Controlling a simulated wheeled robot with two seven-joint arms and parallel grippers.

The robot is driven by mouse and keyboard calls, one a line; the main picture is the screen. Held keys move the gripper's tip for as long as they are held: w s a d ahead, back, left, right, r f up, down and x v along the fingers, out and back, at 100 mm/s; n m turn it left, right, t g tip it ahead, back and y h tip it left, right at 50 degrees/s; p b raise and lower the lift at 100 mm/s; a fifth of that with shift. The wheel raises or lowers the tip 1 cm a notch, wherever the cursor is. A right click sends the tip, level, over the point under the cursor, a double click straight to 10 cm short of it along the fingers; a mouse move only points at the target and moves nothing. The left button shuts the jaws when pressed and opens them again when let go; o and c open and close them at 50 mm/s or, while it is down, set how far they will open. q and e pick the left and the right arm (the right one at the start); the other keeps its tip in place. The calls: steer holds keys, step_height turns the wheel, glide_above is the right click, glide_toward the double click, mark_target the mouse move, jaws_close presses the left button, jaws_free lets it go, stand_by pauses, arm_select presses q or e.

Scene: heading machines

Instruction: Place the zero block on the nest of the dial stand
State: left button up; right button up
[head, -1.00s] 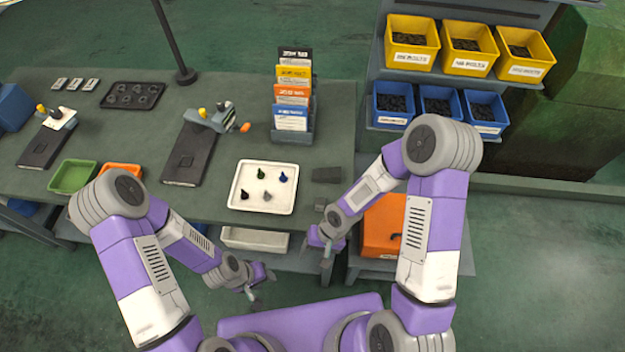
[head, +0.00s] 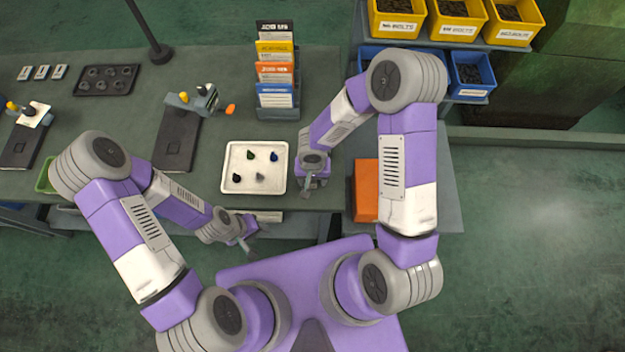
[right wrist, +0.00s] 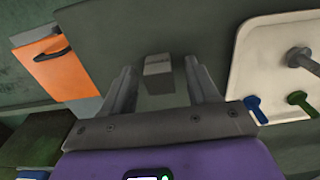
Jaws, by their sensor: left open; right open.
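A small grey block (right wrist: 157,66) with lettering on its upper face, which looks like the zero block, stands on the table in the right wrist view. My right gripper (right wrist: 159,76) is open, with its fingers on either side of the block in that view; I cannot tell how far above it they are. In the head view my right gripper (head: 311,184) is just right of the white tray and hides the block. A dial stand (head: 178,135) with a dark base is left of the tray; its nest is too small to make out. My left gripper (head: 247,241) is open and empty before the table's front edge.
The white tray (head: 228,183) holds several small knobbed parts. A card rack (head: 276,100) stands behind it. An orange box (head: 366,190) is right of my right gripper. A similar dark-based device (head: 18,145) is at far left, and a black tray (head: 105,80) lies behind.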

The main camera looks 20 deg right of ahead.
steer(key=shift+f, duration=0.25)
jaws_close()
step_height(320, 180, up, 10)
steer(key=shift+p, duration=0.65)
steer(key=w+d+f+n+b, duration=0.1)
steer(key=d+f+b, duration=0.1)
steer(key=b, duration=0.1)
steer(key=w+d+f+b, duration=0.1)
steer(key=d+f+b, duration=0.1)
steer(key=f+b, duration=0.1)
steer(key=w+d+f+n+b, duration=0.1)
steer(key=d+f+b, duration=0.1)
steer(key=b, duration=0.2)
steer(key=shift+w+f+n, duration=0.2)
steer(key=shift+f+n, duration=0.1)
steer(key=shift+w+d+f+b, duration=0.25)
steer(key=shift+d+b, duration=0.2)
steer(key=shift+b, duration=0.3)
steer(key=shift+n, duration=0.3)
